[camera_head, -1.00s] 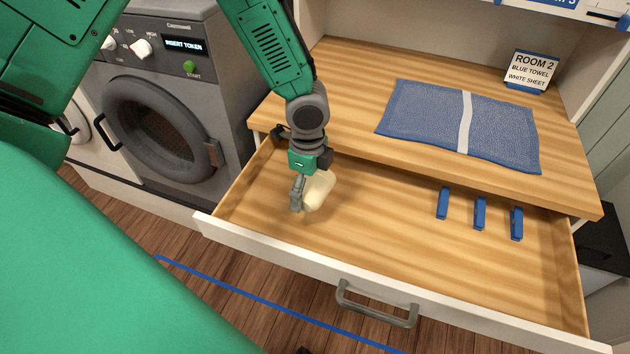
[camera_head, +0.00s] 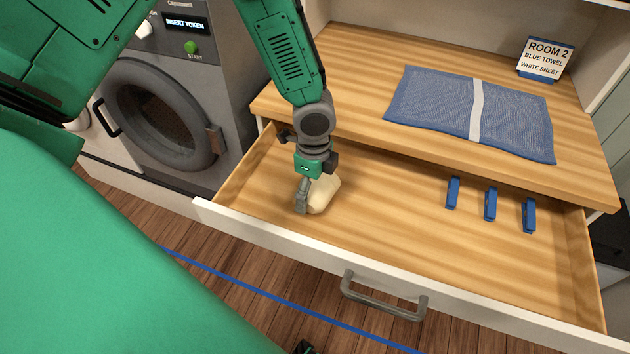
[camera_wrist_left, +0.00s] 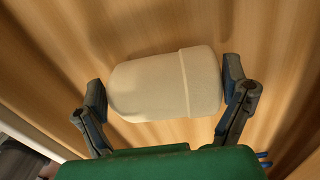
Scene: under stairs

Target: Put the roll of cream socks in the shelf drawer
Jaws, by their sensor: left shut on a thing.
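The roll of cream socks (camera_head: 324,193) is in my left gripper (camera_head: 308,196), inside the open shelf drawer (camera_head: 400,227) at its left part. In the left wrist view the roll (camera_wrist_left: 165,87) lies between the two fingers of the left gripper (camera_wrist_left: 166,95), one at each end of it. The drawer floor is right behind the roll; I cannot tell whether the roll touches it. The left gripper is shut on the roll. The drawer is pulled out, with a grey handle (camera_head: 383,303) on its white front. My right gripper is not clearly in view.
Several blue clips (camera_head: 490,204) lie in the right part of the drawer. A folded blue towel with a white stripe (camera_head: 430,102) lies on the shelf above, near a room 2 sign (camera_head: 544,59). A washing machine (camera_head: 165,115) stands at the left. The drawer's middle is clear.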

